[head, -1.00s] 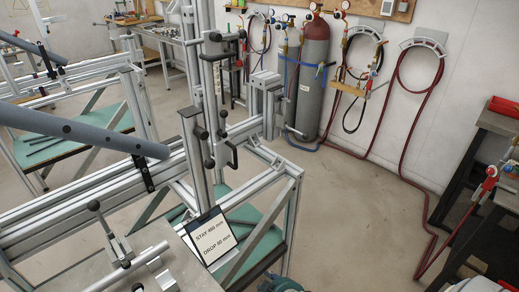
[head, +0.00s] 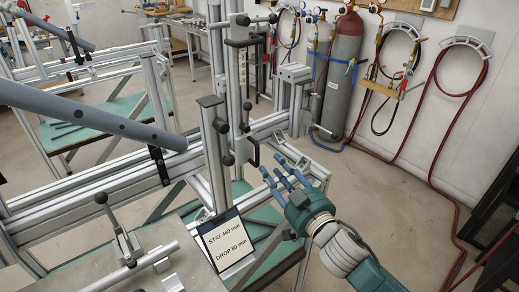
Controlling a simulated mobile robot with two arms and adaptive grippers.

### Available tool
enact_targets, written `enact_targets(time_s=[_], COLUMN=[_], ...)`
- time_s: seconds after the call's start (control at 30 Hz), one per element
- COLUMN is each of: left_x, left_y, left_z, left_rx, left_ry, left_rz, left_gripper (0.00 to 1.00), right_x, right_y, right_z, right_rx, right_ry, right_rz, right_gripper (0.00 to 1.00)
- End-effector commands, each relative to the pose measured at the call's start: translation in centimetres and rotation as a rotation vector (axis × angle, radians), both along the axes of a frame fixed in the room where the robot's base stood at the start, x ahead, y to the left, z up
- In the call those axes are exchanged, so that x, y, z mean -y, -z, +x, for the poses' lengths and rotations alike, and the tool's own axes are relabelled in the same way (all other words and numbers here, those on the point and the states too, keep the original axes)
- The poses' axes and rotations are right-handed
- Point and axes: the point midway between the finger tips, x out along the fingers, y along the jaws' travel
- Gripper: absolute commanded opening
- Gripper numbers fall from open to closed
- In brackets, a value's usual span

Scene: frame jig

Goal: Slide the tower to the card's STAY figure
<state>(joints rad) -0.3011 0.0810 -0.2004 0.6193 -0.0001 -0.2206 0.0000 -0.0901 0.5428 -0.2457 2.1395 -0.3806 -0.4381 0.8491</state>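The card (head: 224,240) leans at the front of the jig and appears to read STAY 460 mm and DROP 80 mm. The tower is an upright aluminium post (head: 214,160) on the jig's long rail (head: 100,188). Black knobs and a black pull handle (head: 253,152) sit on its right side. My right gripper (head: 279,177) is right of the handle and slightly below it, fingers spread and empty, pointing up and left. It looks apart from the handle. My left gripper is not in view. Any scale on the rail is too small to read.
A grey tube (head: 95,116) slants in over the rail from the left. A toggle clamp (head: 120,235) stands on the metal plate at front left. Gas cylinders (head: 340,75) and red hoses line the back wall.

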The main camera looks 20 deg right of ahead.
Motion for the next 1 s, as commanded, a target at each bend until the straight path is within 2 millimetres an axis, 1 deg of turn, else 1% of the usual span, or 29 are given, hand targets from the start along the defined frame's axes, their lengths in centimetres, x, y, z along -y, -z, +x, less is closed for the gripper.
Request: enact_targets(time_s=[0.17, 0.4, 0.53, 0.7, 1.0], left_x=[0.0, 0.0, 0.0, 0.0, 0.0], left_y=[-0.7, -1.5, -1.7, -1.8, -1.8], left_z=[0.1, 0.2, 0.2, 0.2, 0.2], left_rx=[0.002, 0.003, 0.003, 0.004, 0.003], left_ry=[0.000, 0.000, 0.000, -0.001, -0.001], left_rz=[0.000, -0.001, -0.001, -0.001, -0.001], left_gripper=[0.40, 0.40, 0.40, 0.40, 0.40], right_x=[-0.3, -1.0, -1.3, -1.5, -1.5], right_y=[-0.4, -0.3, -0.2, 0.0, 0.0], right_z=[2.6, 7.1, 8.9, 10.1, 10.3], right_rx=[0.003, 0.002, 0.001, -0.001, -0.001], right_ry=[0.000, 0.002, 0.001, 0.002, 0.001], right_rz=[-0.002, -0.001, -0.001, 0.000, 0.000], right_gripper=[0.33, 0.33, 0.33, 0.33, 0.33])
